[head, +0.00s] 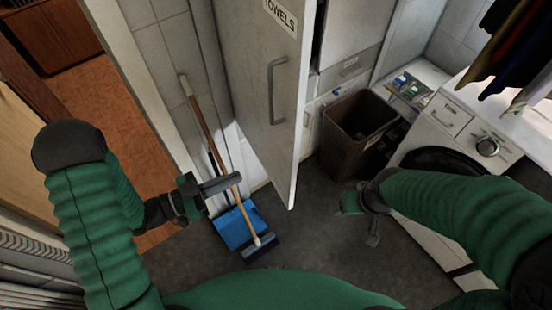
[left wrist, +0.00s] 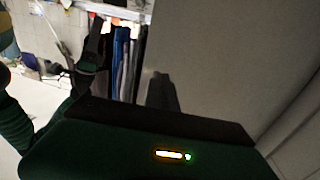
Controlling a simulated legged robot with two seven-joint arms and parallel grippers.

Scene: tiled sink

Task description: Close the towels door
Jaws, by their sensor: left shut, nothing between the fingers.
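The towels door (head: 250,95) is a tall pale panel marked "TOWELS", with a grey bar handle (head: 274,90) on its left-hand face. It stands ajar, its free edge toward me and a dark gap along its right side. My left gripper (head: 236,181) is shut and empty. In the head view it appears left of the door, overlapping the broom handle; contact cannot be told. In the left wrist view, a large plain pale panel (left wrist: 225,60) fills the right side. My right gripper (head: 373,239) hangs low, right of the door; its jaws are unclear.
A wooden-handled broom (head: 205,125) and a blue dustpan (head: 236,228) stand left of the door. A brown bin (head: 350,125) and a white washing machine (head: 435,145) stand to the right. Dark clothes (head: 510,45) hang at top right. Grey floor is clear in front.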

